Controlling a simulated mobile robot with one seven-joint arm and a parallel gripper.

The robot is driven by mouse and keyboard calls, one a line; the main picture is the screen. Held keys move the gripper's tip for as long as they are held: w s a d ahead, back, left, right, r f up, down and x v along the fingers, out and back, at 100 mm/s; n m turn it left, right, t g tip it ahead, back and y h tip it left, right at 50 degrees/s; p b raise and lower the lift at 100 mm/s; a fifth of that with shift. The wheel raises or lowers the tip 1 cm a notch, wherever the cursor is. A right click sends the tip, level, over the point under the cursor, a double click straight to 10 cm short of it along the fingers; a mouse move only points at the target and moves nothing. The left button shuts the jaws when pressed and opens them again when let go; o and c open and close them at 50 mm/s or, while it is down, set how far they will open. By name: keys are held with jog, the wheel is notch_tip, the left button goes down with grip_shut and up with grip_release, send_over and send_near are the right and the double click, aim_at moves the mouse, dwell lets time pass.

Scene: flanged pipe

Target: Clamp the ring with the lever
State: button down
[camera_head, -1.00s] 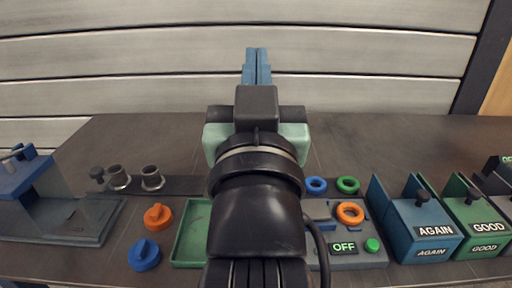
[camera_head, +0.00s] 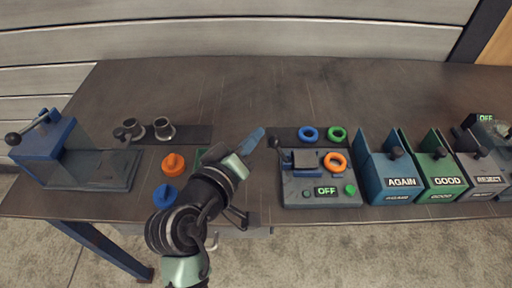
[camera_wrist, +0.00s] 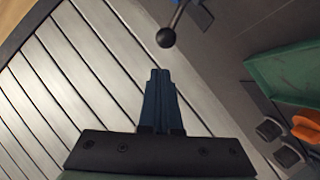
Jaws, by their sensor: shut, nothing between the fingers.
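A grey clamp station (camera_head: 300,190) with a lit OFF sign stands right of the centre of the table. An orange ring (camera_head: 335,161) lies on its top, right of a dark plate and a blue part. A lever with a black ball knob (camera_head: 273,141) stands at the station's left end. A lever ball also shows in the wrist view (camera_wrist: 166,38), just beyond the fingertips. My gripper (camera_head: 257,135) is shut and empty, its blue fingers pointing to the upper right, a little left of the knob. The fingers also show in the wrist view (camera_wrist: 160,75).
A blue ring (camera_head: 309,134) and a green ring (camera_head: 337,134) lie behind the station. Labelled bins, AGAIN (camera_head: 401,183) and GOOD (camera_head: 447,182), stand to the right. Orange and blue knob-like parts, a green tray (camera_wrist: 275,70), pipe pieces (camera_head: 163,130) and a blue press (camera_head: 55,145) are left.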

aim_at(278, 149)
jog(key=s+a+f+n, duration=0.1)
jog(key=s+a+f+n+h, duration=0.1)
jog(key=f+n, duration=0.1)
jog(key=s+a+f+n, duration=0.1)
jog(key=n, duration=0.1)
jog(key=shift+s+f+t+h, duration=0.3)
jog(key=shift+f+t+h, duration=0.1)
jog(key=s+a+n+t, duration=0.1)
jog(key=n, duration=0.1)
jog(key=s+a+f+n, duration=0.1)
jog(key=a, duration=0.1)
jog(key=s+a+f+n+t, duration=0.1)
jog(key=n, duration=0.1)
jog(key=shift+s+a+n+t, duration=0.25)
jog(key=shift+s+n+t, duration=0.05)
jog(key=shift+s, duration=0.05)
jog(key=shift+r, duration=0.1)
jog(key=p+x, duration=0.1)
jog(key=x, duration=0.9)
jog(key=d, duration=0.1)
jog(key=d+p, duration=0.1)
jog(key=d, duration=0.1)
jog(key=shift+s+r, duration=0.25)
jog(key=shift+r, duration=0.1)
jog(key=shift+d, duration=0.4)
jog(key=shift+r, duration=0.1)
jog(key=shift+d+r+m+p, duration=0.15)
jog(key=shift+d+m+p, duration=0.05)
jog(key=shift+m+p, duration=0.25)
